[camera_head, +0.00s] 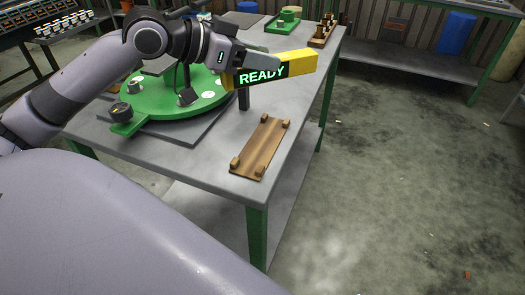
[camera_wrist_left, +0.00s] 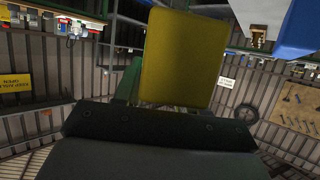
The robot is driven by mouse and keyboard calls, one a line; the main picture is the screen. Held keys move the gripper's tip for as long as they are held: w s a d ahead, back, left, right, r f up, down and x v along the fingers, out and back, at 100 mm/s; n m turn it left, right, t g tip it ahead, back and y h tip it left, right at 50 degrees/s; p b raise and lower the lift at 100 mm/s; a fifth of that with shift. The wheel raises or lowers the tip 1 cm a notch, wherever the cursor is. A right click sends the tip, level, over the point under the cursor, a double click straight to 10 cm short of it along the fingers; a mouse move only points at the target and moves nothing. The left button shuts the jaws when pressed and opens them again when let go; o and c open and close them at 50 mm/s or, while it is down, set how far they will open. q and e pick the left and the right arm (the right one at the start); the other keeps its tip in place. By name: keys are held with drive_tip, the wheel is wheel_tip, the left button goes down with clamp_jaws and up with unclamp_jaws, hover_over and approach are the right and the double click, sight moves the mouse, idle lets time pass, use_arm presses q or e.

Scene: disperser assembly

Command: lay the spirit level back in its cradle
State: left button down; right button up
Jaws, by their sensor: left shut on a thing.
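The spirit level (camera_head: 298,62) is a yellow bar held above the table in the head view. My left gripper (camera_head: 256,61) is shut on it. The level is raised well clear of the table, and its far end points right. In the left wrist view, a broad yellow face of the level (camera_wrist_left: 182,58) stands above the dark gripper body. The cradle (camera_head: 261,148) is a brown wooden board with small corner blocks, lying empty near the table's right edge. The held level is above and beyond it in the picture. My right gripper is not in view.
A lit "READY" sign (camera_head: 262,75) overlaps the level in the picture; a dark post (camera_head: 244,98) shows below it. A green round fixture (camera_head: 170,106) stands left of the cradle. A green tray (camera_head: 283,23) and a wooden rack (camera_head: 322,34) are at the table's back.

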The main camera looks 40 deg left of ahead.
use_arm(q)
drive_tip(key=r, duration=0.2)
drive_tip(key=s+r, duration=0.1)
drive_tip(key=shift+s+a+r+b, duration=0.1)
drive_tip(key=shift+a+b, duration=0.3)
wheel_tip(320, 180, down, 15)
drive_tip(key=b, duration=0.4)
drive_tip(key=shift+f+b, duration=0.4)
drive_tip(key=shift+f, duration=1.95)
drive_tip(key=c, duration=0.6)
unclamp_jaws()
drive_tip(key=shift+f, duration=0.1)
drive_tip(key=shift+c, duration=0.2)
drive_tip(key=shift+s, duration=0.1)
drive_tip(key=p+v, duration=0.1)
drive_tip(key=v, duration=1.1)
